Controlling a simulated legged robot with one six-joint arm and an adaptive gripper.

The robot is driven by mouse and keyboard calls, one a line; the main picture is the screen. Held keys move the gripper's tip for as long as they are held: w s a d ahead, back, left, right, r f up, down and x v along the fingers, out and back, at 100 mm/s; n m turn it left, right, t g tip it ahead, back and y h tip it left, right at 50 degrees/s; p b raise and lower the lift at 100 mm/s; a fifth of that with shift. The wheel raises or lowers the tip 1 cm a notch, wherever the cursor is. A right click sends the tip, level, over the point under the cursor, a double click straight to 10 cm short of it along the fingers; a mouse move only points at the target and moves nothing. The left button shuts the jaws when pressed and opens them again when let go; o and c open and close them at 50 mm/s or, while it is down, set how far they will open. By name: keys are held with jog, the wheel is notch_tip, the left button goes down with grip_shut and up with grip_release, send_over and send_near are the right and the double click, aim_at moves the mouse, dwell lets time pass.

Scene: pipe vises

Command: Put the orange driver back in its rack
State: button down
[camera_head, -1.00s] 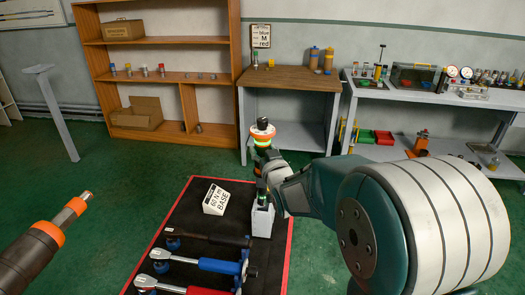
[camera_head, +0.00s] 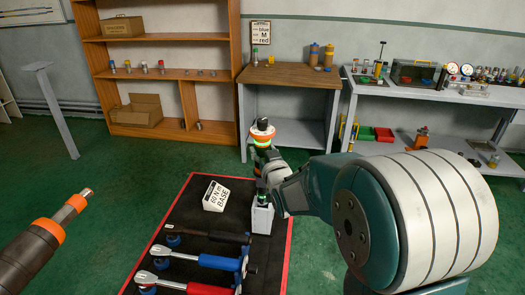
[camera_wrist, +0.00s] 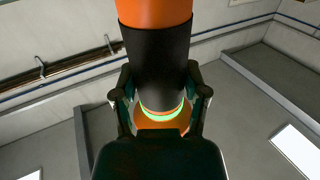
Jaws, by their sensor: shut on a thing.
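My gripper (camera_wrist: 160,98) is shut around an orange driver (camera_wrist: 155,55) in the wrist view. Its body is orange and black, with a glowing green ring between the fingers. In the head view the driver's orange and white end (camera_head: 262,130) stands up above my gripper (camera_head: 268,168), which is partly hidden by my wrist. Just below is a light grey upright block (camera_head: 262,219) with a dark, green-marked piece at its top. I cannot tell whether this block is the rack, or whether the driver touches it.
A black mat (camera_head: 180,232) with a red edge holds a white "60 N m BASE" block (camera_head: 215,196) and several wrenches (camera_head: 207,261). An orange-and-brown tool (camera_head: 45,240) reaches in at lower left. A wooden table (camera_head: 290,77), shelf and grey bench (camera_head: 420,93) stand behind.

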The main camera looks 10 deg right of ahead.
jog(key=shift+f, duration=4.15)
dwell(3.8)
